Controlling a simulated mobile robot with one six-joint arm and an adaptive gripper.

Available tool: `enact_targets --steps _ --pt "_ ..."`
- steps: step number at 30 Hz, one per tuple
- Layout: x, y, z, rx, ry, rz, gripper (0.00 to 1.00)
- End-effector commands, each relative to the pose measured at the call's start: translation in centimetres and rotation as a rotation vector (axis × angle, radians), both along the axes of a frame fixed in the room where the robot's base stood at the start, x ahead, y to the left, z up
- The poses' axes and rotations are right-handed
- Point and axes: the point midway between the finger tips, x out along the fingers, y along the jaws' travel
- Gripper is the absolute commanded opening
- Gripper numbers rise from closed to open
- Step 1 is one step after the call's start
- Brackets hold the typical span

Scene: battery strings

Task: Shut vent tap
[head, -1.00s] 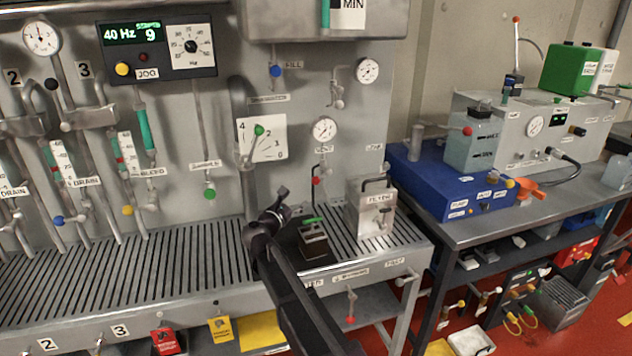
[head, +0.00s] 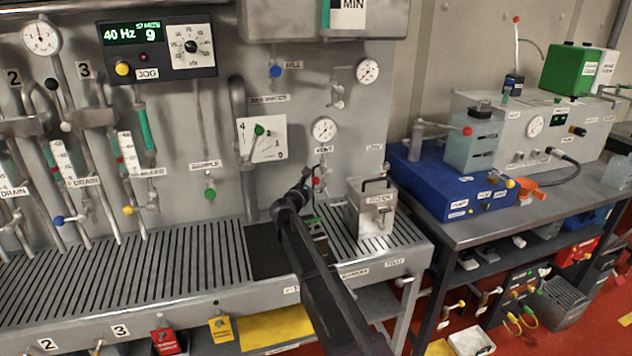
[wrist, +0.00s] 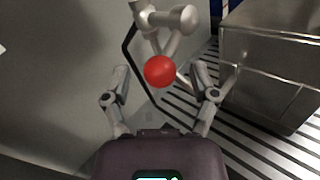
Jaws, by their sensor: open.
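My gripper (wrist: 160,84) is open, with one finger on each side of the knob and a visible gap to both. In the head view my gripper (head: 308,184) is at the panel, and it hides part of the tap's lower area.
A grey metal box with a handle (head: 371,210) stands on the slatted bench just right of my gripper; it also fills the wrist view's right side (wrist: 270,65). A dark small case (head: 320,245) is partly behind my arm. A green-knobbed lever (head: 259,130) is on the left.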

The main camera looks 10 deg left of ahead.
Motion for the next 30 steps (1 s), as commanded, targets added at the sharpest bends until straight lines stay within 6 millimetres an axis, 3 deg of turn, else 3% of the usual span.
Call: enact_targets --steps 6,16,17,24,30 --pt "1.28 -0.39 0.0 0.0 0.0 0.001 0.76" --pt "1.37 -0.47 0.0 0.0 0.0 0.001 0.76" --pt "1.37 -0.47 0.0 0.0 0.0 0.001 0.7" --pt "1.33 -0.36 0.0 0.0 0.0 0.002 0.0" --pt "1.35 -0.33 0.05 0.001 0.001 0.002 0.0"
